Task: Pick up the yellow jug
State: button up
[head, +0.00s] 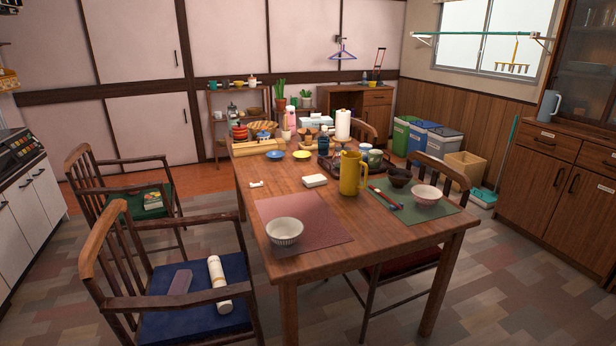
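The yellow jug (350,174) stands upright on the wooden table (315,203), right of the table's middle. Its handle points to the right. It stands at the left edge of the green placemat (436,222), and I cannot tell whether it touches the mat. A red and dark item (384,199) lies close to its right. My gripper is not in view.
A striped bowl (285,231) sits on the pink placemat (300,208) and a pale bowl (426,194) on the green one. A tray with cups (375,157) is behind the jug. Chairs (170,275) flank the table.

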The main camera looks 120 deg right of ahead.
aim_at(352, 163)
jog(key=z, duration=1.2)
jog(key=j+z, duration=0.1)
jog(key=z, duration=2.9)
jog(key=k+l+z, duration=0.1)
jog(key=z, duration=0.55)
jog(key=i+l+z, duration=0.25)
jog(key=l, duration=0.2)
jog(key=i+l+z, duration=0.25)
jog(key=l, duration=0.15)
